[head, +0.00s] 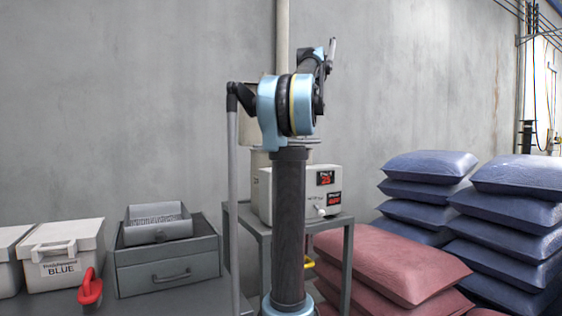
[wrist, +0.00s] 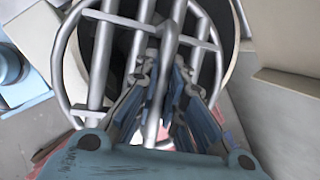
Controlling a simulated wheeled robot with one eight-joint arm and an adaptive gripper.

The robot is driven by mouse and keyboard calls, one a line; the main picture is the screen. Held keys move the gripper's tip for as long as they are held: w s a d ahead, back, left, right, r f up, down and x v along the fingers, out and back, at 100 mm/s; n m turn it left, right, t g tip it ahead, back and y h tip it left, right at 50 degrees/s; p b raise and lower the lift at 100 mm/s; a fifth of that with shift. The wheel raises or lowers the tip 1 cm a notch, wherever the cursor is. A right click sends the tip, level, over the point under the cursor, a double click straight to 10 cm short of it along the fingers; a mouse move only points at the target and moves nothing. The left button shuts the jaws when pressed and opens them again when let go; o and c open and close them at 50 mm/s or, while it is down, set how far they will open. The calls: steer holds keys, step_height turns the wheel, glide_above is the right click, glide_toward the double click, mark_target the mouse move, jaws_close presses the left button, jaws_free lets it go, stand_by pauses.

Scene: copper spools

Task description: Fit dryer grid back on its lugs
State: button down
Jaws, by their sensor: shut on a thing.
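In the wrist view, the dryer grid (wrist: 104,45) is a round grey metal ring with parallel bars. My gripper (wrist: 168,78) is shut on a grey bar near the middle of the grid. Behind the grid is the dark round mouth of the dryer hopper (wrist: 241,65), with a pale wall. The ring overlaps this mouth and sits off to its left. I cannot tell whether the grid touches the hopper, and I see no lugs. In the head view, my arm covers most of the hopper (head: 257,159), and the gripper and grid cannot be made out.
A white control box (head: 333,181) with red displays stands on a grey stand (head: 347,222). Stacked red sacks (head: 395,262) and blue sacks (head: 430,166) fill the right. A grey drawer unit (head: 170,262), white bins (head: 62,252) and a red scoop (head: 90,289) are at left.

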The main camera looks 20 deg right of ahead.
steer(key=w+a, duration=0.2)
steer(key=w, duration=0.1)
steer(key=w+a, duration=0.1)
steer(key=w, duration=0.1)
steer(key=shift+w+a, duration=0.25)
step_height(320, 180, down, 7)
steer(key=shift+d+r, duration=0.1)
steer(key=shift+r, duration=0.05)
steer(key=shift+f, duration=2.65)
steer(key=c, duration=1.7)
jaws_free()
steer(key=shift+f, duration=0.1)
steer(key=v, duration=1.2)
steer(key=shift+s, duration=0.1)
steer(key=shift+s, duration=0.1)
